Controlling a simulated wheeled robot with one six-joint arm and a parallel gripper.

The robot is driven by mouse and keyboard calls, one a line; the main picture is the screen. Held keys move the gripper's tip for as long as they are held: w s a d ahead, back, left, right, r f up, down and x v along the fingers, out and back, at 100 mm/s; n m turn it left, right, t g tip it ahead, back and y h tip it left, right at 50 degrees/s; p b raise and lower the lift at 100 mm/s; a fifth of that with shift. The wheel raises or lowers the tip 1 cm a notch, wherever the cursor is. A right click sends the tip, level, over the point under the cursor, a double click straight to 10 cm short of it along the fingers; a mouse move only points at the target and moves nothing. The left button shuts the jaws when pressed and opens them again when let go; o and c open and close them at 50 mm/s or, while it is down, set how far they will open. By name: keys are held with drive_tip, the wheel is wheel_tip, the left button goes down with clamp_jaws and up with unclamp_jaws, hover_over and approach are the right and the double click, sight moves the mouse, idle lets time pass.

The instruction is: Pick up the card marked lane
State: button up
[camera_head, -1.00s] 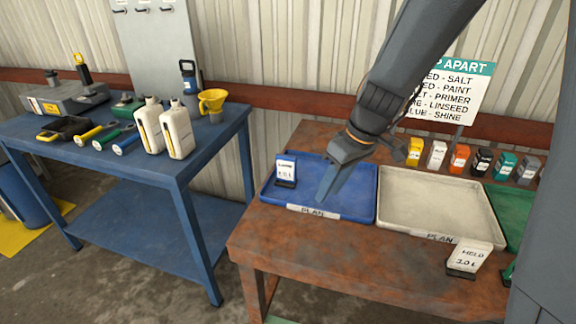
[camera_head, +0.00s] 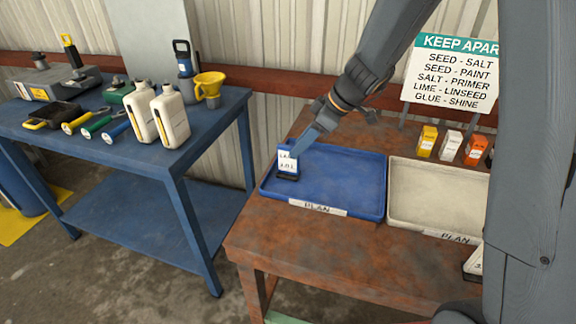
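A small white card in a dark stand (camera_head: 287,162) stands upright in the left end of the blue tray (camera_head: 345,208). Its writing is partly covered; the top line seems to begin "LA" and a lower line reads like "2.0 L". My gripper (camera_head: 296,150) reaches down from the upper right, its fingertips at the card's upper right edge and overlapping it in the picture. I cannot tell whether the fingers touch the card or how far apart they are.
A cream tray (camera_head: 435,198) sits right of the blue one on the rusty table (camera_head: 300,250). Small yellow (camera_head: 427,141), white and orange cartons stand behind it under a "KEEP APART" sign (camera_head: 452,75). A blue bench (camera_head: 150,160) with bottles and tools stands left. My arm hides the right side.

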drive_tip(key=p, duration=0.2)
hover_over(288, 172)
drive_tip(key=f, duration=0.4)
drive_tip(key=shift+w+d+f, duration=0.25)
drive_tip(key=shift+w+d, duration=0.05)
drive_tip(key=shift+w+a+f+p, duration=0.1)
drive_tip(key=shift+a+f+p, duration=0.2)
drive_tip(key=shift+f, duration=0.2)
clamp_jaws()
